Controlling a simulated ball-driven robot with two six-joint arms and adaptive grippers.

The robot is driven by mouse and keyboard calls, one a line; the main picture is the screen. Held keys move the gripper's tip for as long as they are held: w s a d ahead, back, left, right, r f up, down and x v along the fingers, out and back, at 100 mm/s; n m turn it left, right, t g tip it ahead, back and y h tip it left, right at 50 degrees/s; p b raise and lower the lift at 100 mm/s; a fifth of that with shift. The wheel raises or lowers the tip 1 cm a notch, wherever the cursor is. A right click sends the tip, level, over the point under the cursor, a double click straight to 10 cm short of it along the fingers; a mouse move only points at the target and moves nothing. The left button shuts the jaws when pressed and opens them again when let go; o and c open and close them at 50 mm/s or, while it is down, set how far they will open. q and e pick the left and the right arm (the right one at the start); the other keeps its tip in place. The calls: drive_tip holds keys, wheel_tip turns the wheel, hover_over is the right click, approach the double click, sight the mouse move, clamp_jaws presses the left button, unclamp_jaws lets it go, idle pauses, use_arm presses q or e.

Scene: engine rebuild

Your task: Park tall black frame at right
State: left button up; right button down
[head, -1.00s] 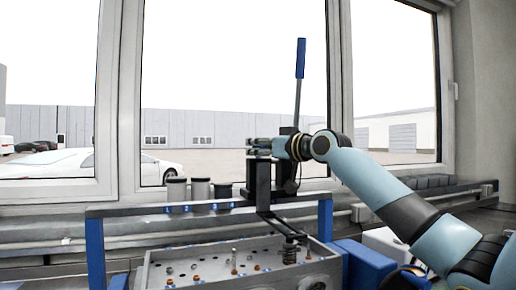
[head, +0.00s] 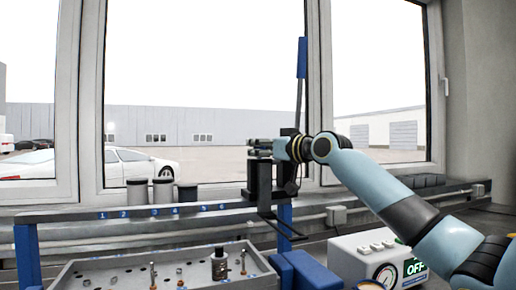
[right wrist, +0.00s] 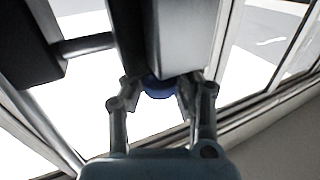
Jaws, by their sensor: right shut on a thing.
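The tall black frame (head: 262,180) is upright at the right end of the long rail, with a long lever and blue handle (head: 301,60) rising above it. Its thin black lower arm (head: 287,229) hangs in front of the blue rail post. My right gripper (head: 268,148) is shut on the frame's upper part. The exact contact is partly hidden. My left gripper is out of view.
A grey tray (head: 115,270) with small parts and a dark spring assembly (head: 219,264) is at lower left. The numbered rail (head: 130,213) runs behind it. Blue blocks (head: 305,272) and a white gauge box (head: 365,255) stand right of the tray. Canisters (head: 162,190) line the sill side.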

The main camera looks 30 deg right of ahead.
drive_tip(key=shift+d+f, duration=0.15)
drive_tip(key=shift+f, duration=0.1)
drive_tip(key=c, duration=1.5)
unclamp_jaws()
drive_tip(key=shift+s, duration=0.15)
drive_tip(key=shift+o, duration=1.4)
drive_tip(key=shift+s+d+r, duration=0.15)
drive_tip(key=shift+s+d, duration=0.05)
drive_tip(key=shift+o, duration=1.1)
drive_tip(key=shift+s+d, duration=0.1)
drive_tip(key=shift+d, duration=0.05)
drive_tip(key=shift+a, duration=0.2)
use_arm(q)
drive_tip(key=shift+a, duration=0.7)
use_arm(e)
drive_tip(key=s+d, duration=0.1)
drive_tip(key=s, duration=0.6)
drive_tip(key=shift+d, duration=0.1)
